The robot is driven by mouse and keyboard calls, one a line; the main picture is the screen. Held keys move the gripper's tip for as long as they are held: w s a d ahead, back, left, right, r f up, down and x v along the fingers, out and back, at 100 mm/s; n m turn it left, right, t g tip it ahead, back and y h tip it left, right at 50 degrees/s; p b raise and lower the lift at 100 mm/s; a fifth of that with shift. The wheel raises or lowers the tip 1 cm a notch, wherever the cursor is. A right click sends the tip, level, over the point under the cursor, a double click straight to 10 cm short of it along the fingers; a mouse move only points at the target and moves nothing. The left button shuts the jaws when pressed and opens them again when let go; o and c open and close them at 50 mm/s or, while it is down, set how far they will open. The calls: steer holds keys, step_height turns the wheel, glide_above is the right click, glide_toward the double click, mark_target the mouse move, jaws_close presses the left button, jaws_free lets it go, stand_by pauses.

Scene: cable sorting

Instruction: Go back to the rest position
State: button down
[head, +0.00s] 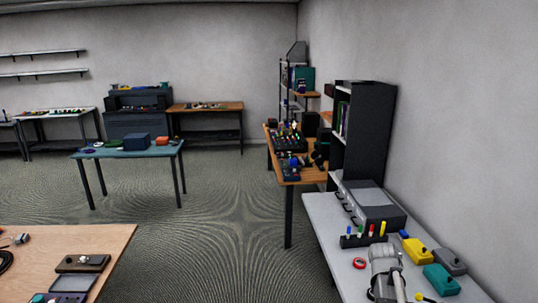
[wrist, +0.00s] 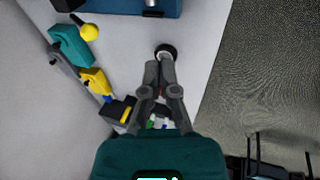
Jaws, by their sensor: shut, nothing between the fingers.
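My gripper (wrist: 160,62) shows in the wrist view, its grey fingers together and empty above the light grey bench top (wrist: 205,35). A small dark ring (wrist: 165,48) lies just past the fingertips; I cannot tell how far below them it is. In the head view, a pale part of my arm shows at the lower right over the grey bench (head: 330,235).
A blue thing (wrist: 115,5) shows at the wrist view's top. A wooden table (head: 110,240) stands left; open floor (head: 215,235) lies between.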

steer(key=s+a+f+y, duration=0.1)
steer(key=s+a, duration=0.3)
steer(key=a, duration=0.7)
steer(key=s+a+f+g+y, duration=0.1)
steer(key=s+a, duration=0.4)
steer(key=a, duration=0.5)
steer(key=shift+a+m+g+y+b, duration=0.3)
steer(key=shift+a+m+y+b, duration=0.1)
steer(key=shift+y, duration=0.4)
